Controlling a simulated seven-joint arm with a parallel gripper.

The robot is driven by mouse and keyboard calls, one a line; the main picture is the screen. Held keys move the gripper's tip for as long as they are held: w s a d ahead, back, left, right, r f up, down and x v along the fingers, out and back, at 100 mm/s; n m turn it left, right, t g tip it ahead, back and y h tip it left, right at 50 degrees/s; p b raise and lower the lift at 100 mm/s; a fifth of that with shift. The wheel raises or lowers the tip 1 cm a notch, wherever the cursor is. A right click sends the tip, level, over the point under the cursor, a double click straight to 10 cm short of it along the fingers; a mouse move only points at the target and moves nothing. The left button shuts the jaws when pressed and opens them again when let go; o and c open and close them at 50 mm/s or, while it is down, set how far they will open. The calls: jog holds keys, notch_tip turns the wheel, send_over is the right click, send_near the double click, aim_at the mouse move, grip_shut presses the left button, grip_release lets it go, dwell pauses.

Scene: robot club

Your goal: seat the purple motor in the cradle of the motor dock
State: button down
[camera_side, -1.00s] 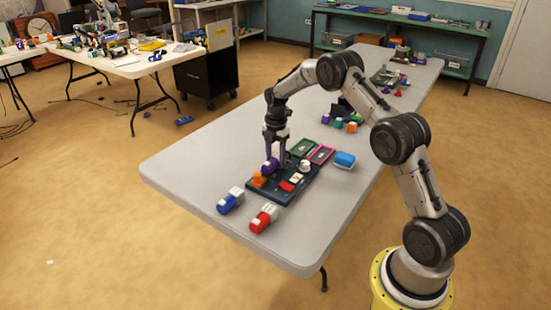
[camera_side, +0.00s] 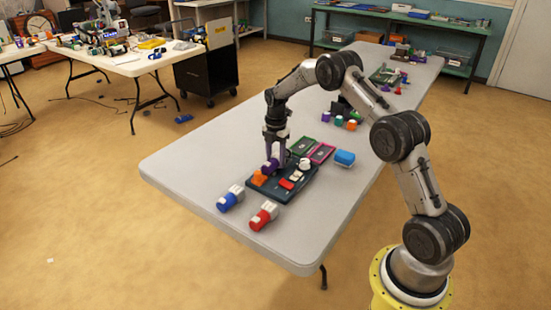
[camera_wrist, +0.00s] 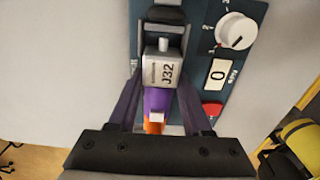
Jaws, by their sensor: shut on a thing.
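My gripper (camera_wrist: 160,115) is shut on the purple motor (camera_wrist: 157,101), with one finger on each side of it. The motor has a pale grey end block marked J32 and a short shaft. In the side view the purple motor (camera_side: 270,166) is at the left back part of the motor dock (camera_side: 292,196), a dark blue board. An orange part (camera_side: 259,178) on the dock is just in front of the motor; in the wrist view orange shows past the motor's near end. The cradle is mostly hidden under the motor, so I cannot tell whether the motor touches it.
Blue (camera_side: 230,198) and red (camera_side: 263,215) motors lie in front.

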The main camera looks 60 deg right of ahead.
grip_release()
jog(key=shift+f, duration=0.15)
dwell(0.4)
jog(key=shift+r, duration=4.1)
